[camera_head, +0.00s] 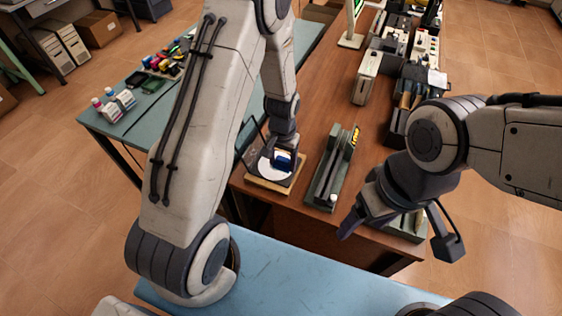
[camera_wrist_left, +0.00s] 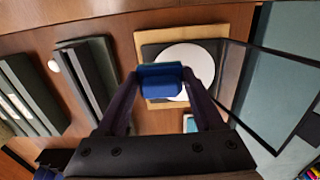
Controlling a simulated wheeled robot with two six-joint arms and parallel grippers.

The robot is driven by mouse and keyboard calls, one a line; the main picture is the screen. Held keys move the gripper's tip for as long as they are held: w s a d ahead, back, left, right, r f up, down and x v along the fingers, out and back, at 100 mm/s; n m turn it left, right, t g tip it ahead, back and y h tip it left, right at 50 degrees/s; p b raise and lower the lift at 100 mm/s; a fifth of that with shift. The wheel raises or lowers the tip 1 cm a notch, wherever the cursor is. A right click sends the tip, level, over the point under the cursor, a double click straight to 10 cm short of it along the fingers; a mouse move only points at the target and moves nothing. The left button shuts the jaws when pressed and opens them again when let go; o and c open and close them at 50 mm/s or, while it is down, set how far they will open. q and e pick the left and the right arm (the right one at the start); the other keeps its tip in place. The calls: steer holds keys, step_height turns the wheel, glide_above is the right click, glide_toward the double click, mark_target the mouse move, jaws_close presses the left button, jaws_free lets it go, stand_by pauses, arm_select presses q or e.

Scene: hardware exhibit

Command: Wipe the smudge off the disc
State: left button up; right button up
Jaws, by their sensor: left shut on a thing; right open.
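A white disc (camera_head: 265,169) lies in a dark open case on a wooden board (camera_head: 274,186) near the front edge of the brown table. It also shows in the left wrist view (camera_wrist_left: 203,62), partly covered by a blue block. My left gripper (camera_head: 281,155) is shut on the blue block (camera_head: 284,162), seen between its fingers in the left wrist view (camera_wrist_left: 160,79). The block is over the disc; I cannot tell whether it touches. No smudge can be made out. My right gripper (camera_head: 398,229) is open and empty, at the right near the table's front edge.
The case's clear, dark-framed lid (camera_wrist_left: 275,95) stands open beside the disc. A long dark green device (camera_head: 333,168) lies right of the board. More devices (camera_head: 405,60) fill the table's far right. Bottles (camera_head: 112,102) stand on the teal table at left.

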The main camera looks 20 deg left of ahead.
arm_select(q)
steer(key=shift+a+r+p, duration=0.1)
steer(key=shift+r+p, duration=0.55)
steer(key=shift+r, duration=0.45)
